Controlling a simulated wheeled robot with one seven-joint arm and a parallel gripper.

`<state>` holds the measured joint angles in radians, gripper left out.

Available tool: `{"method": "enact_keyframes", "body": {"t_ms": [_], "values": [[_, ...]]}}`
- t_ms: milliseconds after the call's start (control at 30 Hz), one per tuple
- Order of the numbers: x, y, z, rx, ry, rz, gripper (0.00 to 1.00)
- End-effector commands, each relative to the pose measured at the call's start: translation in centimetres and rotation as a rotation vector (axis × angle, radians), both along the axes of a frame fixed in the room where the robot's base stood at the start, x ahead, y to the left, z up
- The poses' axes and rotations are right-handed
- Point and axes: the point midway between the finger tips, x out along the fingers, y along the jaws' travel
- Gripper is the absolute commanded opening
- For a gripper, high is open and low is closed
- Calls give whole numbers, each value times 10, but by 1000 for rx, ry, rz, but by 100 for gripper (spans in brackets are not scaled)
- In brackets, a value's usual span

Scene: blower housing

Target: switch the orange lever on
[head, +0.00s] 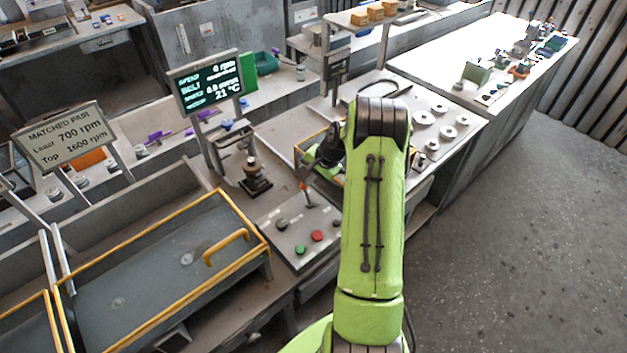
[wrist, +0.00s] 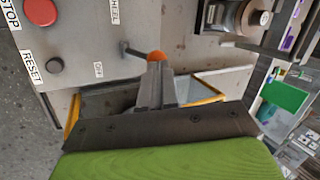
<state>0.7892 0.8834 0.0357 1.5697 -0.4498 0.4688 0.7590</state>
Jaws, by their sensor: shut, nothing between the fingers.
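The lever has an orange tip (wrist: 156,56) on a thin dark stem. It stands on a grey control panel (head: 292,208), and in the head view its orange tip (head: 303,186) shows near the panel's back edge. An OFF label (wrist: 98,68) is beside the lever in the wrist view. My gripper (wrist: 155,74) is shut, with its fingertips right at the orange tip; I cannot tell whether they touch. In the head view my gripper (head: 314,162) is above and just behind the lever, partly hidden by my arm.
The panel also carries a red button (head: 317,236), a green button (head: 299,250) and a dark knob (head: 281,224). A yellow-rimmed tray (head: 165,255) is to the left. A display screen (head: 209,82) stands behind. A yellow-edged bin (wrist: 208,84) lies beyond my fingers.

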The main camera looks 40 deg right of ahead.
Motion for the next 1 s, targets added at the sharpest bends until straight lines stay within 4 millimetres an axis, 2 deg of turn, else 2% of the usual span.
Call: {"method": "enact_keyframes", "body": {"t_ms": [267, 600, 867, 1000], "values": [[-1, 0, 1, 0, 0, 1, 0], [-1, 0, 17, 0, -1, 1, 0], [-1, 0, 16, 0, -1, 1, 0], [-2, 1, 29, -1, -2, 3, 0]]}}
